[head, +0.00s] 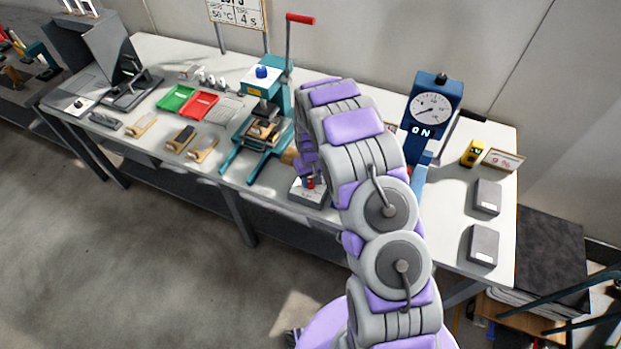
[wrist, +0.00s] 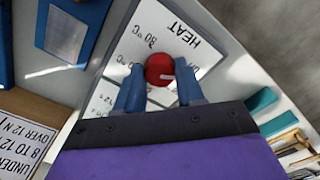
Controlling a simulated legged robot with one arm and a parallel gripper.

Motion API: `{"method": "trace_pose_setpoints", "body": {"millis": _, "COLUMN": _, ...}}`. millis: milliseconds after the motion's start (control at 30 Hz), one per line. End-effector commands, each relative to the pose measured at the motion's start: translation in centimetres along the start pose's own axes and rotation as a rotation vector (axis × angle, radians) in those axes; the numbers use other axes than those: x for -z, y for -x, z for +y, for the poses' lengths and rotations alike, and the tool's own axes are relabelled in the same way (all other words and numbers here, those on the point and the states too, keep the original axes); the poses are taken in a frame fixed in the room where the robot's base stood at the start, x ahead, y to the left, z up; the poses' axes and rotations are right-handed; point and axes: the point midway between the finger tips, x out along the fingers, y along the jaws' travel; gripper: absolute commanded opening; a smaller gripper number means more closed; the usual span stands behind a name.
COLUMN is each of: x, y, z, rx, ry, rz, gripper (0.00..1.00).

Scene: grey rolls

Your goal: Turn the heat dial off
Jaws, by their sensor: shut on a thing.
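The heat dial is a round red knob (wrist: 160,69) with a short white pointer mark. It sits on a white plate (wrist: 203,50) printed HEAT with temperature markings, which appears upside down in the wrist view. My gripper (wrist: 160,88) has its two blue fingers on either side of the knob and is shut on it. In the head view the red knob (head: 310,183) shows as a small spot on a low light box (head: 304,196), with my gripper just above. My arm hides part of this area. The mark the pointer stands at is hard to read.
A teal press (head: 262,95) with a red-handled lever stands left of my arm. A blue gauge stand (head: 421,122) marked ON stands to the right. Green (head: 176,99) and red (head: 199,105) trays lie further left. Grey boxes (head: 486,197) sit at the table's right end.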

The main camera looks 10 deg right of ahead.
Motion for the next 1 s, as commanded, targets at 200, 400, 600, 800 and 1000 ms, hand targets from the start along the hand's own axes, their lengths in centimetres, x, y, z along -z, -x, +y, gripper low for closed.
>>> {"method": "trace_pose_setpoints", "body": {"millis": 200, "x": 0.2, "y": 0.1, "z": 0.0, "rx": -0.001, "ry": 0.001, "rz": 0.006, "gripper": 0.07}}
{"method": "trace_pose_setpoints", "body": {"millis": 400, "x": 0.2, "y": 0.1, "z": 0.0, "rx": -0.001, "ry": 0.000, "rz": 0.005, "gripper": 0.51}}
{"method": "trace_pose_setpoints", "body": {"millis": 600, "x": 0.1, "y": 0.1, "z": 0.0, "rx": -0.001, "ry": 0.000, "rz": 0.003, "gripper": 0.63}}
{"method": "trace_pose_setpoints", "body": {"millis": 800, "x": 0.0, "y": 0.2, "z": 0.0, "rx": -0.001, "ry": -0.001, "rz": 0.003, "gripper": 0.63}}
{"method": "trace_pose_setpoints", "body": {"millis": 1000, "x": 0.1, "y": 2.4, "z": 0.0, "rx": -0.001, "ry": 0.000, "rz": 0.004, "gripper": 0.63}}
